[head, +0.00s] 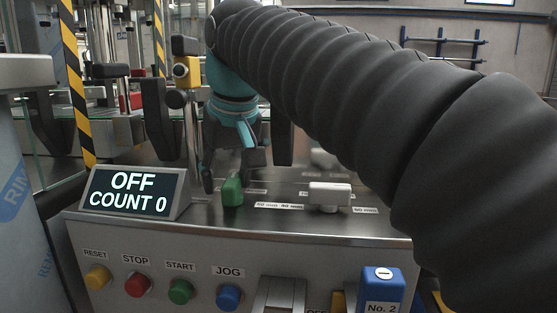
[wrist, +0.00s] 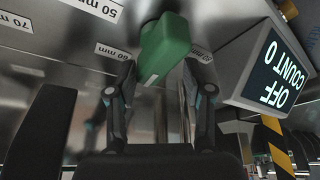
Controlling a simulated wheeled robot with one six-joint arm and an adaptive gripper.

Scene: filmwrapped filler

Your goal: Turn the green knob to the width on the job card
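The green knob (head: 232,191) stands on the steel top of the machine panel, right of the display. In the wrist view the green knob (wrist: 166,48) is a block with a pale line near its near end. My gripper (head: 234,176) is over the knob. In the wrist view my gripper (wrist: 157,82) is open, its fingers apart at either side of the knob's near end; contact cannot be told. Width labels lie around it: one reads 50 mm (wrist: 92,8), one 70 mm (wrist: 16,20); others are partly hidden. I cannot make out a job card.
The display (head: 134,191) reads OFF, COUNT 0. A white knob (head: 329,196) stands to the right. Reset, stop, start and jog buttons (head: 181,291) line the front. A blue No. 2 block (head: 381,291) is at front right. A striped post (head: 75,80) rises behind.

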